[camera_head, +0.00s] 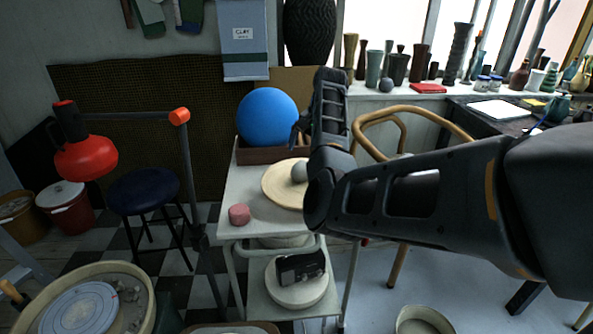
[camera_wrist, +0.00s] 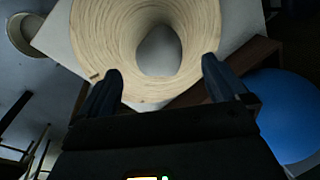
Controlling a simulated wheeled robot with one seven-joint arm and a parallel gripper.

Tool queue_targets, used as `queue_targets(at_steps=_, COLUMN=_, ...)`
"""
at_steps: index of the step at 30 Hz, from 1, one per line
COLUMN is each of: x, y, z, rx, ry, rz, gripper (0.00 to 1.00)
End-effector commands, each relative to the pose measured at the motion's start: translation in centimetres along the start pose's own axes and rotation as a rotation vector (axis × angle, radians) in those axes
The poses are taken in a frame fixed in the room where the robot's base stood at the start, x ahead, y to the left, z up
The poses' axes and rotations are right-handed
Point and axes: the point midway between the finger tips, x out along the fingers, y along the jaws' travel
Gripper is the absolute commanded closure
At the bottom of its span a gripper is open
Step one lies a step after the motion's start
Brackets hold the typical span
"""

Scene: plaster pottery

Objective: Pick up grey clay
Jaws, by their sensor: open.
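The grey clay (camera_head: 299,172) is a smooth rounded lump on a round pale wooden board (camera_head: 272,186) on the small white table. My arm partly hides the board in the head view. In the wrist view the clay (camera_wrist: 159,48) lies in the middle of the ringed board (camera_wrist: 95,35), ahead of my fingertips. My gripper (camera_wrist: 163,72) is open and empty, with one finger on each side of the clay's line. The fingers look apart from the clay. In the head view my gripper (camera_head: 298,133) is above the board, its fingers partly hidden.
A blue ball (camera_head: 268,116) sits in a brown tray (camera_head: 262,155) behind the board; it also shows in the wrist view (camera_wrist: 285,115). A pink lump (camera_head: 239,214) lies near the table's front left. A wooden chair (camera_head: 418,113) stands close on the right.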

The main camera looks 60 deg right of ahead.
Motion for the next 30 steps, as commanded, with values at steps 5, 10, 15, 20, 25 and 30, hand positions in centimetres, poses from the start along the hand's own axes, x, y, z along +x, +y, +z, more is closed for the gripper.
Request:
queue_targets(at_steps=5, x=1.4, y=0.1, z=0.0, rx=0.001, ry=-0.003, rz=0.001, gripper=0.0)
queue_targets(at_steps=10, x=3.0, y=0.2, z=-0.1, rx=0.001, ry=-0.003, rz=0.001, gripper=0.0)
queue_targets(at_steps=15, x=5.3, y=0.5, z=-0.3, rx=0.001, ry=-0.005, rz=0.002, gripper=0.0)
queue_targets(at_steps=20, x=7.3, y=0.5, z=-0.4, rx=0.0, ry=-0.002, rz=0.001, gripper=0.0)
queue_targets(at_steps=25, x=7.8, y=0.5, z=-0.4, rx=0.001, ry=-0.001, rz=0.0, gripper=0.0)
queue_targets(at_steps=30, x=7.8, y=0.5, z=-0.4, rx=0.001, ry=-0.001, rz=0.0, gripper=0.03)
